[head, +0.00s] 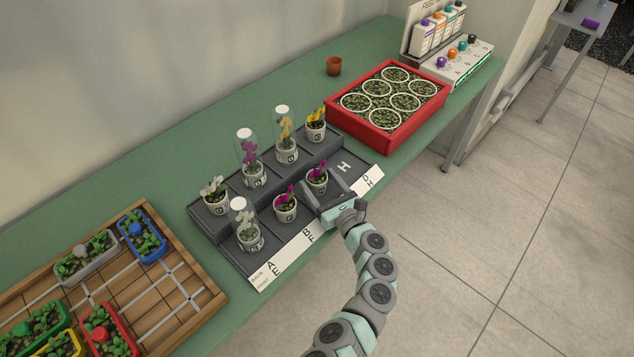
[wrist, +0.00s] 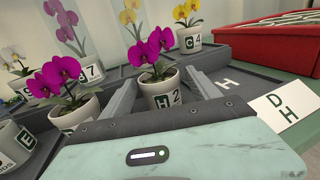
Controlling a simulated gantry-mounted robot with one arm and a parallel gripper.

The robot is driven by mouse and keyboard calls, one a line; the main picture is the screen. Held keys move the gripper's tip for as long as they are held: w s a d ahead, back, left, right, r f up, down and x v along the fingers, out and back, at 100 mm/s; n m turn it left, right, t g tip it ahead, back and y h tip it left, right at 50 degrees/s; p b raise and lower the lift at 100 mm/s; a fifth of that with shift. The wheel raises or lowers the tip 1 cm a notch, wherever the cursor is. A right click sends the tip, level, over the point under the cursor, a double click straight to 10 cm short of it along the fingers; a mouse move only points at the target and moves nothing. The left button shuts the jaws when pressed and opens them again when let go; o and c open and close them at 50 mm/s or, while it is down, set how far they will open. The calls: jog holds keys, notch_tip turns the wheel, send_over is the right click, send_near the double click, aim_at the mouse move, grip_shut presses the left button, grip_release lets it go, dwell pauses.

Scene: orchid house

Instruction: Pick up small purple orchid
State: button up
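A small purple orchid (head: 317,174) stands upright in a white pot in the front row of the dark stepped rack (head: 228,243). The wrist view shows its magenta blooms (wrist: 152,46) and its pot (wrist: 160,91), marked H 2. My gripper (head: 319,184) is open, with one finger on each side of this pot. Narrow gaps seem to show beside the pot; contact is hard to tell. A second uncovered purple orchid (head: 286,202) stands just left of it, outside the left finger; it also shows in the wrist view (wrist: 62,76).
A purple orchid under a clear dome (head: 249,157) and yellow orchids (head: 316,122) stand in the back row. A domed white orchid (head: 248,232) is at front left. A rack place marked H (head: 344,167) is bare. A red tray (head: 405,140) lies beyond; a wooden tray (head: 196,283) lies left.

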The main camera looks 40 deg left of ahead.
jog(key=c, duration=1.4)
jog(key=shift+o, duration=0.2)
